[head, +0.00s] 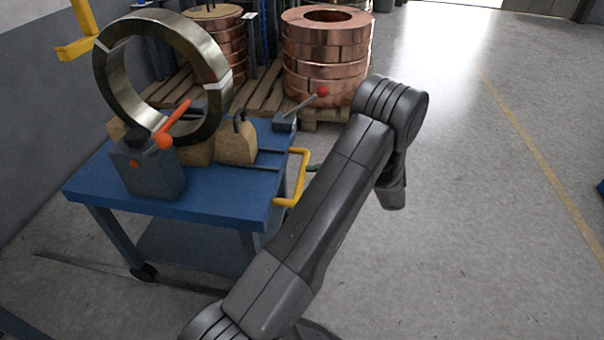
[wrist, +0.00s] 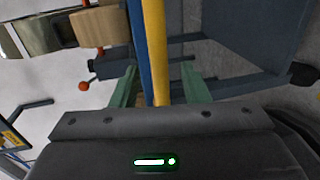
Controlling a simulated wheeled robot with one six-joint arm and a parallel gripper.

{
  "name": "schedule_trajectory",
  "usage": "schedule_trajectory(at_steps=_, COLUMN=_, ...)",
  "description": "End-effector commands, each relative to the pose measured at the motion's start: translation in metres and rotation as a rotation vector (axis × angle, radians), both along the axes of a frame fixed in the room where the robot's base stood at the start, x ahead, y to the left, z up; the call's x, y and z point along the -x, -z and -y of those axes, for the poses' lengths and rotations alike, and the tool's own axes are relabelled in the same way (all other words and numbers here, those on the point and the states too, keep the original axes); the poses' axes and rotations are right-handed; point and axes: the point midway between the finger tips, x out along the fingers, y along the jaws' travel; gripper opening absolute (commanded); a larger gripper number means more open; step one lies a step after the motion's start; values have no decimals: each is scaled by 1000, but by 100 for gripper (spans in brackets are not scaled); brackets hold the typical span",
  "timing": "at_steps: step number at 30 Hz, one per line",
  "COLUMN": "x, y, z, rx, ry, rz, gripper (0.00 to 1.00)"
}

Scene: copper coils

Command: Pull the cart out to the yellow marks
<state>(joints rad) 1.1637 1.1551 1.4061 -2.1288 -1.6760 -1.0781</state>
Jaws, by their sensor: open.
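The cart (head: 90,195) has a blue top and dark legs on castors, and stands left of my arm in the head view. Its yellow handle (head: 300,180) sticks out from the right edge of the top. In the wrist view the yellow handle (wrist: 157,45) runs between the two green fingers of my gripper (wrist: 160,84). The fingers are apart, with a gap to the handle on each side. In the head view my arm hides most of the gripper; only a green fingertip shows beside the handle. I see no separate yellow marks, only a yellow floor line (head: 540,160) at right.
A large metal ring (head: 113,80) stands upright on wooden blocks (head: 237,143) on the cart, beside a red-handled clamp (head: 150,173). Copper coils (head: 325,55) on pallets stand behind.

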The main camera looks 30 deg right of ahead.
Motion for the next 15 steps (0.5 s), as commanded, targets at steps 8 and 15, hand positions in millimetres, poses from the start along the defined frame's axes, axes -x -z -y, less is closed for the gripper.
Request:
schedule_trajectory(at_steps=8, x=34, y=-13, z=47, rx=1, ry=3, rz=-1, gripper=41)
schedule_trajectory(at_steps=15, x=46, y=-15, z=63, rx=-1, ry=1, rz=-1, gripper=41)
